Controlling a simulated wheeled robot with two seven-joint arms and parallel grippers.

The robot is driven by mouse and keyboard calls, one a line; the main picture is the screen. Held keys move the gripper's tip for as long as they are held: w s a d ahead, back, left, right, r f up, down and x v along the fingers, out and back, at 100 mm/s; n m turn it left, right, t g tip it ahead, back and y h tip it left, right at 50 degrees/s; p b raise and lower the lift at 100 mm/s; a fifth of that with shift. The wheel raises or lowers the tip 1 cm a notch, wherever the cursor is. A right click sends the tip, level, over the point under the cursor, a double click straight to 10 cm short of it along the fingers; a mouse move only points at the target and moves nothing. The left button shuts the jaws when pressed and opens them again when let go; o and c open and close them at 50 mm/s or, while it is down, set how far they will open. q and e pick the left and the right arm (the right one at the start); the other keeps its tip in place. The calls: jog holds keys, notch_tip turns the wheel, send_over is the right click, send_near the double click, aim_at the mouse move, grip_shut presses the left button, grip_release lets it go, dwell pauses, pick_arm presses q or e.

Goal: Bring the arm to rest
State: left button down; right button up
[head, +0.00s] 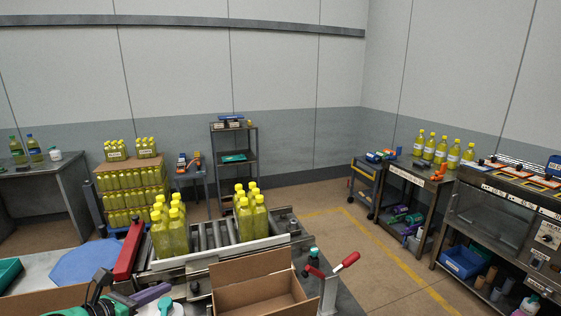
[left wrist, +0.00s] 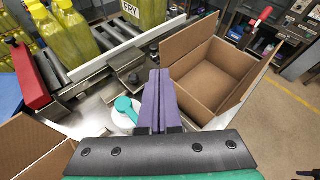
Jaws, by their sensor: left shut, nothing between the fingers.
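My left gripper (head: 152,294) is low at the left in the head view, near the front edge of the roller conveyor (head: 208,238). Its purple fingers also show in the left wrist view (left wrist: 160,98), pressed together with nothing between them. A teal scoop-like item on a white round piece (left wrist: 126,110) lies just left of the fingers. The open cardboard box (head: 258,288) is right of the gripper; it also shows in the left wrist view (left wrist: 208,68). My right gripper is in neither view.
Yellow bottles (head: 170,232) stand in two groups on the conveyor. A red bar-shaped part (head: 130,248) is at its left end, beside a blue octagonal surface (head: 88,262). A red-handled lever (head: 345,262) rises right of the box. Another cardboard box (left wrist: 30,148) is at lower left.

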pick_arm(q)
jog(key=s+a+f+n+y, duration=0.2)
jog(key=s+f+n+y, duration=0.15)
jog(key=n, duration=0.75)
jog(key=s+a+f+n+y, duration=0.2)
jog(key=a+f+n+y, duration=0.15)
jog(key=n, duration=0.85)
jog(key=s+d+f+n+g+h, duration=0.1)
jog(key=s+d+f+n+g, duration=0.3)
jog(key=s+d+n, duration=0.3)
jog(key=s+d+f+n+g+h, duration=0.1)
jog(key=s+d+f+n+g, duration=0.35)
jog(key=s+n, duration=0.35)
jog(key=s+f+g+b, duration=0.1)
jog(key=s+f+b, duration=0.15)
jog(key=f, duration=1.25)
jog(key=s+f+b, duration=0.1)
jog(key=f+b, duration=0.3)
jog(key=f, duration=1.2)
jog(key=s+a+f+b, duration=0.1)
jog(key=s+f, duration=0.7)
jog(key=s+a+f+g+b, duration=0.1)
jog(key=s+a+f+b, duration=0.1)
jog(key=s+f, duration=0.5)
jog(key=shift+s+a+f+m, duration=0.25)
jog(key=shift+s+f+m, duration=0.15)
jog(key=shift+f, duration=0.1)
